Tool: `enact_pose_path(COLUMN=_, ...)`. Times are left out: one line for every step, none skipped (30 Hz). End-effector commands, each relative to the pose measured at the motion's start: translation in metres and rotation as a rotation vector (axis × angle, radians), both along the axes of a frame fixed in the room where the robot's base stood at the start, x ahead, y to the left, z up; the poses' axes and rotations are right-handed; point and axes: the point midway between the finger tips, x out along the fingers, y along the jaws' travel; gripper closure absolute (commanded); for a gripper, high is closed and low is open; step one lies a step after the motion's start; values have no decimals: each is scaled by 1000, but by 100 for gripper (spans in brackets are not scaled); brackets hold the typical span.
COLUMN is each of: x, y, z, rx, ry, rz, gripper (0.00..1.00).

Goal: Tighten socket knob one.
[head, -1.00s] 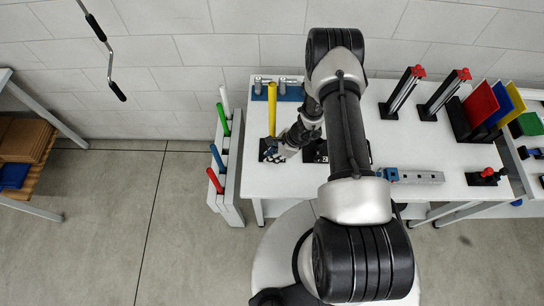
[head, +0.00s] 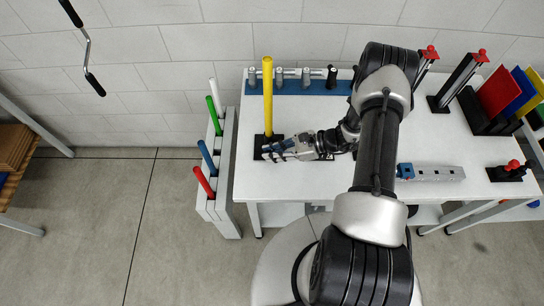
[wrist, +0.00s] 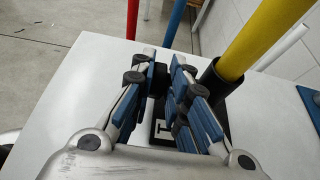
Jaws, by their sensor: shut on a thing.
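A yellow pole (head: 267,95) stands upright in a black socket at the left end of the white table. In the wrist view the pole (wrist: 262,38) rises from the black socket tube (wrist: 217,82), just right of my fingers. My gripper (head: 270,150) lies low at the near side of the socket, reaching in from the right. In the wrist view my blue-padded fingers (wrist: 167,80) are close together, closed on the small socket knob, which they mostly hide. A dark base plate with a white mark (wrist: 160,130) shows below the fingers.
A white rack (head: 224,190) with red, blue, green and white rods stands left of the table. A blue rail with grey pegs (head: 306,80) is at the back. A grey bar with a blue end (head: 432,173) lies right of my arm.

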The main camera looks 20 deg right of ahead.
Motion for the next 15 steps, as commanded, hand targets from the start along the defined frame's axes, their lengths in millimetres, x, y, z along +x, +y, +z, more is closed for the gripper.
enact_pose_path(x=0, y=0, z=-3, rx=11, ry=-4, rz=0, gripper=100)
enact_pose_path(x=0, y=0, z=-3, rx=17, ry=-5, rz=0, gripper=100)
enact_pose_path(x=0, y=0, z=-2, rx=24, ry=-7, rz=0, gripper=100)
enact_pose_path(x=0, y=0, z=-2, rx=28, ry=-8, rz=0, gripper=100)
enact_pose_path(x=0, y=0, z=-2, rx=32, ry=-9, rz=1, gripper=100)
enact_pose_path(x=0, y=0, z=-1, rx=36, ry=-10, rz=1, gripper=100)
enact_pose_path(x=0, y=0, z=-1, rx=37, ry=-11, rz=1, gripper=100)
enact_pose_path(x=0, y=0, z=-1, rx=39, ry=-11, rz=1, gripper=100)
enact_pose_path(x=0, y=0, z=-1, rx=40, ry=-12, rz=1, gripper=100)
enact_pose_path(x=0, y=0, z=0, rx=40, ry=-12, rz=1, gripper=100)
enact_pose_path(x=0, y=0, z=0, rx=41, ry=-12, rz=1, gripper=100)
enact_pose_path(x=0, y=0, z=0, rx=40, ry=-12, rz=1, gripper=100)
enact_pose_path(x=0, y=0, z=0, rx=40, ry=-12, rz=1, gripper=100)
enact_pose_path(x=0, y=0, z=0, rx=40, ry=-12, rz=1, gripper=100)
enact_pose_path(x=0, y=0, z=0, rx=40, ry=-12, rz=1, gripper=100)
